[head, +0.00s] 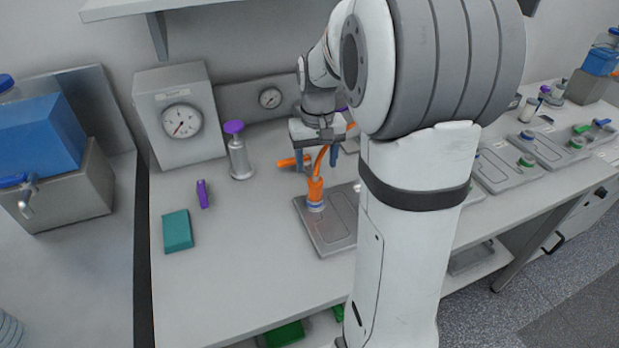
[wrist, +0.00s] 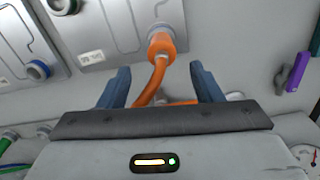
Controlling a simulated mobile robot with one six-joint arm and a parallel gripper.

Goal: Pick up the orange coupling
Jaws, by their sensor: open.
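The orange coupling (head: 315,190) stands upright on a blue-ringed port of a grey plate (head: 330,240), with an orange hose rising from its top. In the wrist view the coupling (wrist: 162,40) sits just beyond the fingertips, roughly centred between them. My gripper (head: 317,163) is open, points down and hangs above and behind the coupling. In the wrist view my gripper (wrist: 159,70) has the orange hose (wrist: 155,85) passing between its two blue fingers. Nothing is clamped. My arm hides part of the plate's right side in the head view.
A gauge box (head: 180,117) is at the back left. More plates with green-ringed ports (head: 527,162) lie right.

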